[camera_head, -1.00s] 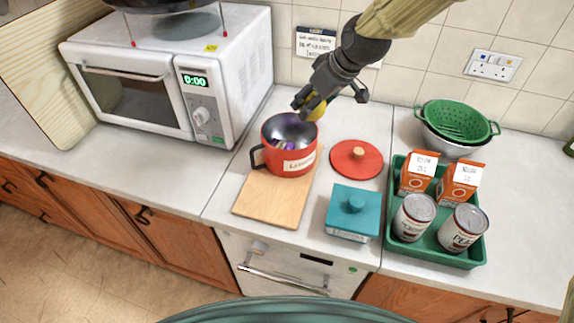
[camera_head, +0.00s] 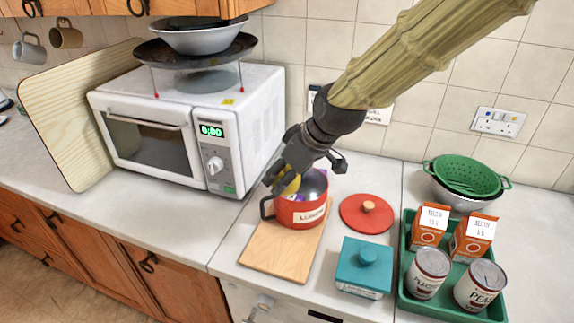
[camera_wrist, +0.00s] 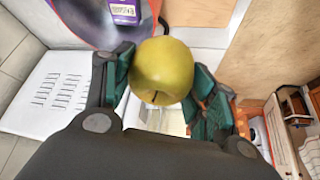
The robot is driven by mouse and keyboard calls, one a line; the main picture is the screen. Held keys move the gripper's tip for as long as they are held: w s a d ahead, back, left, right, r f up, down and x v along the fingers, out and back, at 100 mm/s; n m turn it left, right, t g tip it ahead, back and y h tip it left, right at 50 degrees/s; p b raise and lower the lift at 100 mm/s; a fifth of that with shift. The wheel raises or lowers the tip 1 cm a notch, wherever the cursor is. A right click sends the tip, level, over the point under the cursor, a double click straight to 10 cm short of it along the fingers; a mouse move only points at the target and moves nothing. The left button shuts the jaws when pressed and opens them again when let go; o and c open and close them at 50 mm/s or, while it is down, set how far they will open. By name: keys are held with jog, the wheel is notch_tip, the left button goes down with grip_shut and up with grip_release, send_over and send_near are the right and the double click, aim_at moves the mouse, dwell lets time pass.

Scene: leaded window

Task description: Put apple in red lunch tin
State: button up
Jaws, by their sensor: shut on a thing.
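My gripper (camera_head: 287,180) is shut on a yellow-green apple (camera_wrist: 162,68). The apple (camera_head: 292,185) shows partly below the fingers in the head view, in front of the left side of the red lunch tin's opening. The red lunch tin (camera_head: 302,215) stands open and upright on a wooden board, with a white label and a handle at its left. In the wrist view the tin's inside (camera_wrist: 85,22) lies at upper left, with a purple packet (camera_wrist: 125,12) in it. The apple is off to one side of the opening there; its exact height above the rim is unclear.
A red lid (camera_head: 367,214) lies right of the tin. A teal lidded box (camera_head: 360,280) is in front of it. A green tray (camera_head: 450,303) holds cans and cartons at right. A microwave (camera_head: 160,140) stands at left. The wooden board (camera_head: 275,255) is bare in front.

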jog(key=w+f+p, duration=0.4)
jog(key=w, duration=0.6)
jog(key=shift+f, duration=0.15)
jog(key=shift+a+f, duration=0.1)
jog(key=shift+f, duration=0.55)
jog(key=o, duration=1)
jog(key=shift+o, duration=0.2)
jog(key=b+v, duration=0.2)
jog(key=v, duration=1.1)
jog(key=shift+w+a+r, duration=0.15)
jog(key=shift+a+r, duration=0.05)
